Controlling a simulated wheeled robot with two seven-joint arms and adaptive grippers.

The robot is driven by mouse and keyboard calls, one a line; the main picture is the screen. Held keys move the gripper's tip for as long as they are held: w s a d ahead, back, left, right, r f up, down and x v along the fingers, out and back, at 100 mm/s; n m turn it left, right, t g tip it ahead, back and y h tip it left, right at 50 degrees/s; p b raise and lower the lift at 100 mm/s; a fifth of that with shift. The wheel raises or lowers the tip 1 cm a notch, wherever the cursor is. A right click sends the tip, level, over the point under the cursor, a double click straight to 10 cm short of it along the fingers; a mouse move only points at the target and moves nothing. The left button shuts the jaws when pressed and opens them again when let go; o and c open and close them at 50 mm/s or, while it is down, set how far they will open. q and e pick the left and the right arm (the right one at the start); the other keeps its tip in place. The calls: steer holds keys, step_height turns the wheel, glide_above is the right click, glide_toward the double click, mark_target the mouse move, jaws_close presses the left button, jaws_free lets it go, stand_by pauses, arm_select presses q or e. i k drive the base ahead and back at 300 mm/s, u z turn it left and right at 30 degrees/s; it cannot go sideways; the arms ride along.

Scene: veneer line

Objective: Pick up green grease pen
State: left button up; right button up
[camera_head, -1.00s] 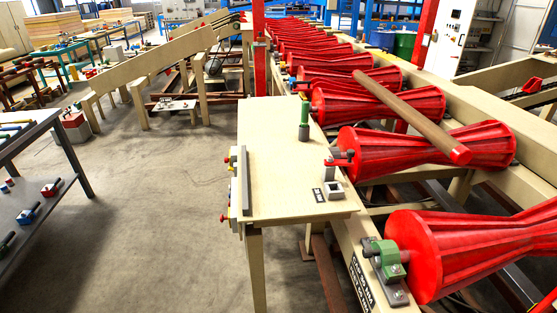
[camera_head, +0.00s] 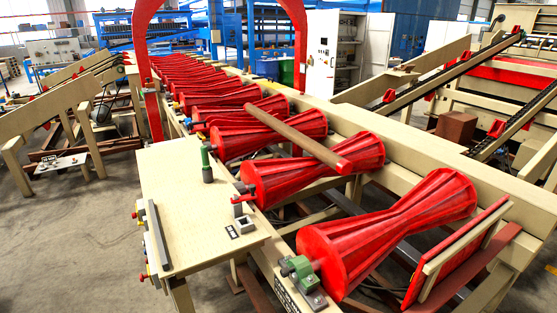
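No other pen shows clearly. Neither of my grippers is in view.
Red spool-shaped rollers (camera_head: 320,165) run in a line right of the table, with a brown bar (camera_head: 300,138) lying across them. A small grey square holder (camera_head: 244,224) sits on the table's right edge. Open concrete floor (camera_head: 60,250) lies at the left.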

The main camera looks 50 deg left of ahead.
mark_target(204, 149)
steer(key=z, duration=0.9)
steer(key=k, duration=1.85)
steer(key=u, duration=2.9)
steer(key=i, duration=0.15)
steer(key=z, duration=0.2)
